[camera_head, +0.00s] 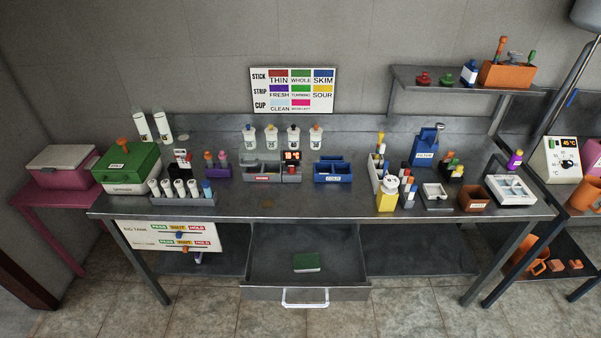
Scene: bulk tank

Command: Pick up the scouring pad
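A small green pad (307,262), which looks like the scouring pad, lies flat in the open drawer (265,270) under the middle of the steel table. The drawer is pulled out toward me, with its white handle (305,298) at the front. Nothing covers the pad, and there is bare drawer floor around it. Neither of my grippers shows in the head view.
The steel table (340,205) above carries bottles, racks and a green box (127,166). A board with sliders (170,238) hangs at the left front. A second dark shelf (420,250) lies right of the drawer. The tiled floor (400,318) in front looks clear.

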